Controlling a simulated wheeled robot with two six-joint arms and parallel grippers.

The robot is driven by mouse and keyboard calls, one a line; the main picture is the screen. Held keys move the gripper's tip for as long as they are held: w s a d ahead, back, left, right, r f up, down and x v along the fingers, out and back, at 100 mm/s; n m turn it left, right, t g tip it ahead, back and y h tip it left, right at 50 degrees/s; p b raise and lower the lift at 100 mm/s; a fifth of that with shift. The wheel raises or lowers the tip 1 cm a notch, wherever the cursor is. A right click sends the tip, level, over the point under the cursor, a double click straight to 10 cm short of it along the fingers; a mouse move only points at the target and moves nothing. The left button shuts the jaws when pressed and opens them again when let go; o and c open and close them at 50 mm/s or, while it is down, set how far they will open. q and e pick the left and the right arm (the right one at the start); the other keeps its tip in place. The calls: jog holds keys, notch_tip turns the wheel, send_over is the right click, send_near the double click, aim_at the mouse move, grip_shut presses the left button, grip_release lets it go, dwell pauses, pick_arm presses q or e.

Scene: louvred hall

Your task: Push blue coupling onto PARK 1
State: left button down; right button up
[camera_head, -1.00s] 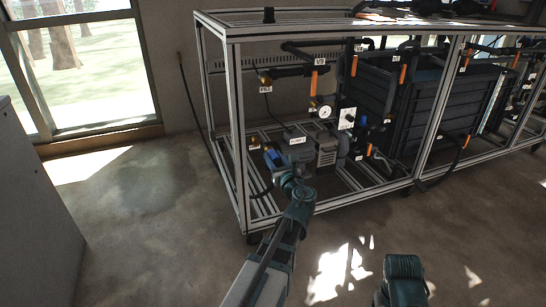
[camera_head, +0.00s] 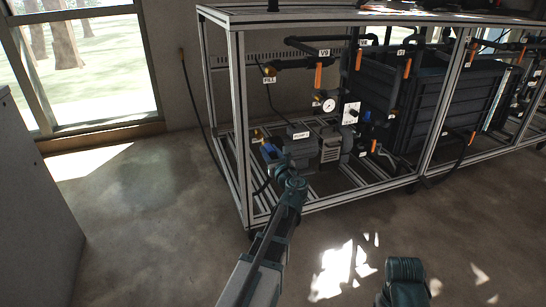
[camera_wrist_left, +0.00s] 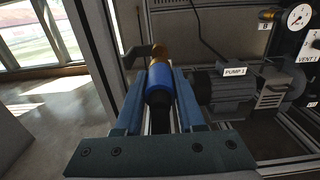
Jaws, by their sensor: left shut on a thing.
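The blue coupling (camera_wrist_left: 159,84) lies between the two blue fingers of my left gripper (camera_wrist_left: 160,95) in the left wrist view. The gripper is shut on it. A dark hose (camera_wrist_left: 160,120) runs back from the coupling towards the wrist. A brass fitting (camera_wrist_left: 161,52) beside a dark bracket (camera_wrist_left: 140,56) stands right at the coupling's far end; I cannot tell whether it is seated. In the head view the coupling (camera_head: 269,152) shows as a small blue spot at the left gripper (camera_head: 272,160), inside the frame. No PARK 1 label is readable.
The aluminium frame's post (camera_head: 241,130) and lower rail (camera_head: 330,201) stand close to my left arm. A grey pump (camera_head: 301,148) labelled PUMP 1 sits just right of the coupling. A gauge (camera_head: 328,105) and piping are above. The floor in front is clear.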

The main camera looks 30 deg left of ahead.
aim_at(267, 147)
pick_arm(q)
jog(key=shift+x, duration=1.15)
jog(key=shift+w+a, duration=0.25)
jog(key=x, duration=0.2)
jog(key=shift+w+a, duration=0.2)
jog(key=shift+a, duration=0.05)
dwell(0.8)
jog(key=shift+c, duration=2.2)
grip_release()
jog(key=shift+v, duration=3.5)
